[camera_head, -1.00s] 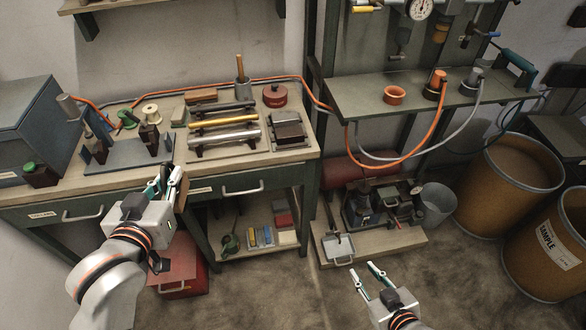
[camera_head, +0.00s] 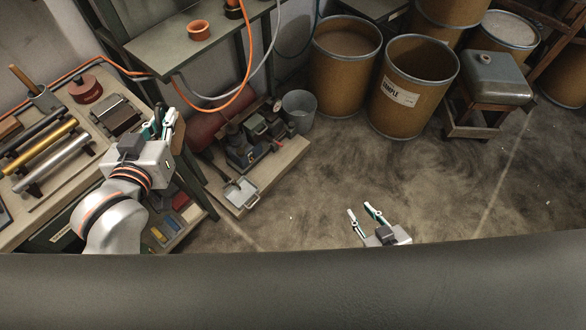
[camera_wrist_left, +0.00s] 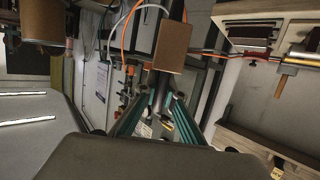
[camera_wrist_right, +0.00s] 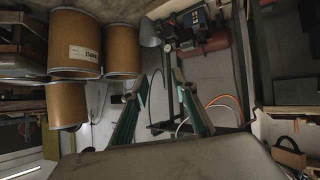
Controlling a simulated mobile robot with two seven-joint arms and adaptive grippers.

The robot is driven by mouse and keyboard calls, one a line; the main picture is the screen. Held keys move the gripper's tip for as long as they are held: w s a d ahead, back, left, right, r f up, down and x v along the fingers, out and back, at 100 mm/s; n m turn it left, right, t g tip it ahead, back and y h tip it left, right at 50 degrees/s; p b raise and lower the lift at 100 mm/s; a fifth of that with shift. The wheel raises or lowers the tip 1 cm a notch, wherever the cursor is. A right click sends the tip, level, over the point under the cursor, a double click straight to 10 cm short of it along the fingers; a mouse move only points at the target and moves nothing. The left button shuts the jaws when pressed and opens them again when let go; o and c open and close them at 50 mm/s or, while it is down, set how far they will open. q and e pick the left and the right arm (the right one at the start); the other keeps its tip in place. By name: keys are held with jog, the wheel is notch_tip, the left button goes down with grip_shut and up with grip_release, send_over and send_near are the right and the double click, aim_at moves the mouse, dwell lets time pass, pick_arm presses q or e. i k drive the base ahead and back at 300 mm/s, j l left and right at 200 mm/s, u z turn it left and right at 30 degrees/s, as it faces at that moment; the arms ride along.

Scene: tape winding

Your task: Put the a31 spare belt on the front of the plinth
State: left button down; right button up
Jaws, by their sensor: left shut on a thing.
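My left gripper (camera_head: 164,120) is shut on a flat brown piece (camera_head: 178,134), which also shows beyond the fingertips in the left wrist view (camera_wrist_left: 173,46). No label is readable on it, so I cannot tell whether it is the a31 spare belt. The gripper is in the air near the bench's right end, left of the low pale plinth (camera_head: 272,175). The plinth stands on the floor and bears a pump and small parts. My right gripper (camera_head: 362,210) is open and empty over bare floor; its parted fingers show in the right wrist view (camera_wrist_right: 160,95).
A shallow tray (camera_head: 241,192) is at the plinth's near left end. A grey bucket (camera_head: 299,108) stands by its far right end. The bench (camera_head: 75,172) with rods is at left. A shelf with hoses (camera_head: 165,50) overhangs. Brown drums (camera_head: 412,85) stand right; the floor between is clear.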

aim_at(269, 170)
jog(key=i+z, duration=0.65)
jog(key=i+j, duration=0.1)
jog(key=i, duration=0.15)
